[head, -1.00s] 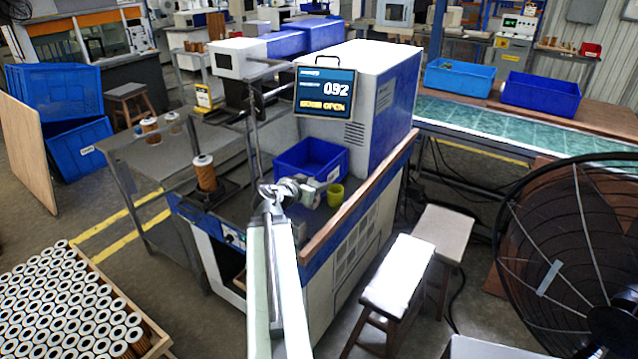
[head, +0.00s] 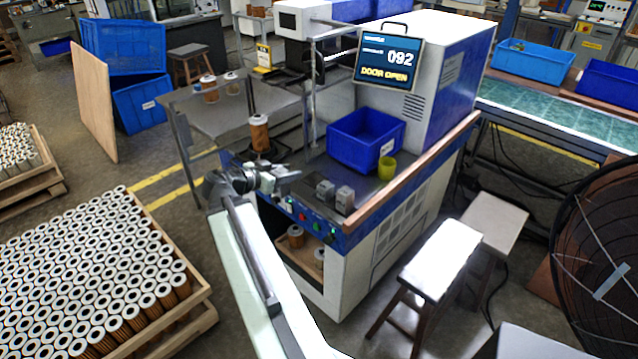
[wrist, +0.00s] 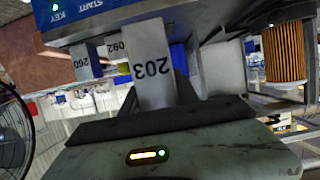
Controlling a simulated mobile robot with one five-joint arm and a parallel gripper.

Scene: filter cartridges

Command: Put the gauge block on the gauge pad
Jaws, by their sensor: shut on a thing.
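My gripper (head: 268,178) is at the front left of the machine's deck in the head view, near the upright cartridge. In the wrist view my gripper (wrist: 155,108) is shut on a pale grey gauge block marked 203 (wrist: 152,66). Two other grey blocks (head: 325,191) (head: 345,200) stand on the deck by the front edge, right of my gripper. In the wrist view blocks marked 260 (wrist: 82,63) and 092 (wrist: 117,46) show behind the held one. The screen (head: 388,65) reads 092 and DOOR OPEN. I cannot make out the gauge pad for certain.
A brown cartridge (head: 259,134) stands upright behind my gripper; it also shows in the wrist view (wrist: 285,52). Buttons line the front panel (head: 310,217). Stools (head: 430,260) stand to the right.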

